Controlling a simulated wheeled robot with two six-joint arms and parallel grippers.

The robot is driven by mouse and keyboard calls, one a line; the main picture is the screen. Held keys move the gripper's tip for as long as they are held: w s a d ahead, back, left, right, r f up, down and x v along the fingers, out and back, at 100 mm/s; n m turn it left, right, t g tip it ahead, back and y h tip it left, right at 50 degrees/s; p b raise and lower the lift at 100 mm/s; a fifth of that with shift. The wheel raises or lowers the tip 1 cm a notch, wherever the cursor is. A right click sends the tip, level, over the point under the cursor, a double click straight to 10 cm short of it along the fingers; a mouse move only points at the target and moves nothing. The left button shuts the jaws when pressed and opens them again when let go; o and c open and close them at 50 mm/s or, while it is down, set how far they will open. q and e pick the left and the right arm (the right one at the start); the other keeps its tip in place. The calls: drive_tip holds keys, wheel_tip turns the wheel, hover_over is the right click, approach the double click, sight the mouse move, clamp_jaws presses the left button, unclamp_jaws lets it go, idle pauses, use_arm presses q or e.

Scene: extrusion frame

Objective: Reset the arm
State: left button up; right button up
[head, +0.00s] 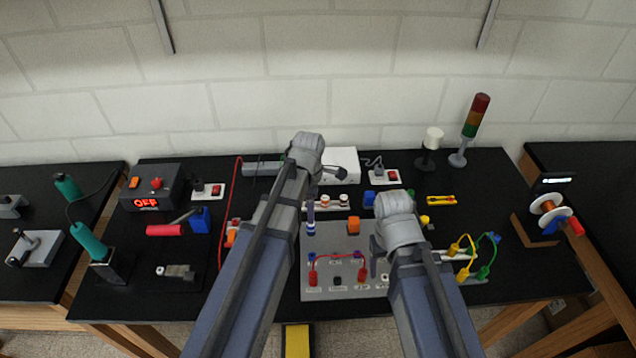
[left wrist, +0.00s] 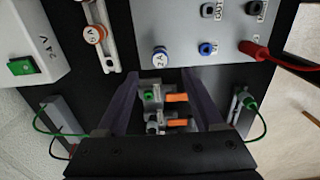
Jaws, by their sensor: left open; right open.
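My left arm (head: 265,240) reaches up across the table in the head view, with its wrist (head: 308,145) bent over near the back. My left gripper (left wrist: 160,78) is open in the left wrist view, with its two dark fingers apart. Between and beyond them is a small block with orange levers (left wrist: 177,98) and a green part; I see no grip on it. My right arm (head: 430,290) reaches in from the lower right, its wrist (head: 400,225) over the right side of the grey panel (head: 335,240). My right gripper (head: 375,256) is open at the panel, partly hidden by its wrist.
A red lead (head: 337,258) is plugged into the panel. A power supply (head: 152,187) reading OFF stands at the left, a signal tower (head: 472,130) at the back right. Yellow and green leads (head: 475,255) lie right of my right arm. A spool (head: 551,210) stands at the right edge.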

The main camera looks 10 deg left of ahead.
use_arm(q)
drive_tip(key=s+d+f+m+b, duration=0.1)
drive_tip(key=s+d+m, duration=0.2)
drive_tip(key=m, duration=0.4)
drive_tip(key=s+d+f+m+b, duration=0.1)
drive_tip(key=s+d+m, duration=0.2)
drive_tip(key=s+m, duration=0.2)
drive_tip(key=s+d+f+m+y+b, duration=0.1)
drive_tip(key=s+d+m, duration=0.3)
drive_tip(key=m, duration=0.6)
drive_tip(key=shift+s+m, duration=0.3)
drive_tip(key=shift+s, duration=0.3)
use_arm(e)
wheel_tip(320, 180, down, 3)
drive_tip(key=shift+r, duration=0.1)
use_arm(q)
drive_tip(key=shift+s+d+m, duration=0.25)
drive_tip(key=shift+s+m, duration=0.3)
drive_tip(key=shift+m, duration=0.65)
drive_tip(key=shift+c, duration=0.4)
